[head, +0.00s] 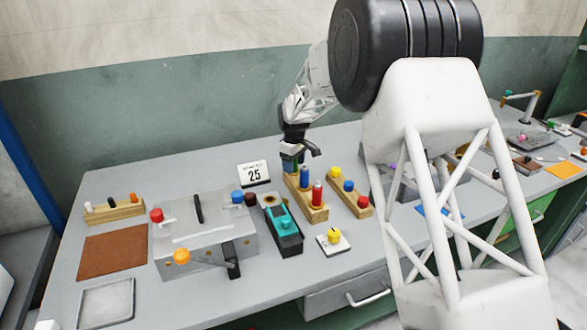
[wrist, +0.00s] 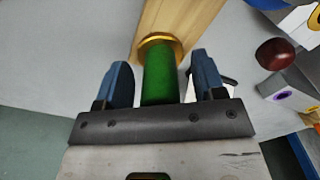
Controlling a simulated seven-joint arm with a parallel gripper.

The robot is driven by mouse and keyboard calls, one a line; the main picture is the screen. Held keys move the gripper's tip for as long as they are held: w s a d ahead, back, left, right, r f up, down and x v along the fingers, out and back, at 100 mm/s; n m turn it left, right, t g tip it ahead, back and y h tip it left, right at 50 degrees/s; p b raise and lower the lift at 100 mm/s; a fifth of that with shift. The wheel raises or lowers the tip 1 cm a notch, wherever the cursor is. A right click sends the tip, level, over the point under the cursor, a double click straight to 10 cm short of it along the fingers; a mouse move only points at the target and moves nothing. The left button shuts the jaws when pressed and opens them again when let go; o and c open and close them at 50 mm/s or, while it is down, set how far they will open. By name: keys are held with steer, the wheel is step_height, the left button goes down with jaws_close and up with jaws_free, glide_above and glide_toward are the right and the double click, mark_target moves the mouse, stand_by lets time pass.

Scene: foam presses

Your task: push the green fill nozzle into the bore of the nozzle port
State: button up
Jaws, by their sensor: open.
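The green fill nozzle (wrist: 161,80) shows in the wrist view as a green cylinder set in a brass ring at the end of a wooden rack (wrist: 180,15). My gripper (wrist: 160,64) is open, with one blue finger on each side of the nozzle and gaps between. I cannot tell for certain which fitting is the nozzle port.
A blue peg (head: 304,176) and a red peg (head: 317,194) stand in the same rack. To its left are a teal-topped device (head: 284,226) and a grey press box (head: 205,235) with coloured knobs. A second rack (head: 350,197) is to the right.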

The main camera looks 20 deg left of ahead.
steer(key=shift+f, duration=0.35)
stand_by(0.3)
jaws_close()
